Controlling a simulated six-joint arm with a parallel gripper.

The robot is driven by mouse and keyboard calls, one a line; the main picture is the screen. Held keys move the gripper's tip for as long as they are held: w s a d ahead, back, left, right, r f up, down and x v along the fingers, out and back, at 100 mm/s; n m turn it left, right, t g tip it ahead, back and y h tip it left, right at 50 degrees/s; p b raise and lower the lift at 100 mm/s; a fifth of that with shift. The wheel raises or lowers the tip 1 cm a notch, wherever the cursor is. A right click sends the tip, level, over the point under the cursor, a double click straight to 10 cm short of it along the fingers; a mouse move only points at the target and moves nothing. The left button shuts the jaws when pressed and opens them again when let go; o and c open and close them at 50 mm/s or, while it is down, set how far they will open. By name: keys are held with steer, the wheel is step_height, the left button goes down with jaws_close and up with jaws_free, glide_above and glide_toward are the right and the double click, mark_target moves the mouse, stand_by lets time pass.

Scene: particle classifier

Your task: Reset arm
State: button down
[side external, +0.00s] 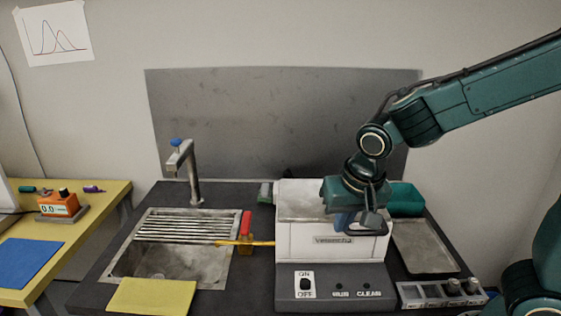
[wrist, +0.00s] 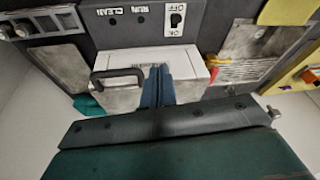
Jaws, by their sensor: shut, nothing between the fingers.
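My gripper (side external: 350,222) is shut and holds nothing. It hangs from my teal arm over the front right of the white particle classifier (side external: 318,240). A dark handle (wrist: 118,74) shows on the classifier, left of the fingers. The classifier's grey front panel (side external: 330,271) carries an ON/OFF switch (side external: 305,285) and RUN and CLEAN buttons. I cannot tell whether the fingers touch the classifier.
A sink (side external: 125,268) with a rack and faucet (side external: 186,165) stands left. A yellow cloth (side external: 152,296) lies at its front. Right of the classifier are a teal container (side external: 405,198), a metal tray (side external: 424,250) and a vial rack (side external: 420,298). A yellow side table (side external: 100,205) holds a scale (side external: 58,205).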

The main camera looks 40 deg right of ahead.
steer(key=s+d+r+n+t, duration=0.1)
steer(key=s+d+r+n, duration=0.1)
steer(key=s, duration=0.5)
steer(key=s+d+r+n+t+y, duration=0.1)
steer(key=s+d+r+n, duration=0.2)
steer(key=s+r, duration=0.3)
steer(key=shift+s+n, duration=0.35)
steer(key=shift+n, duration=0.45)
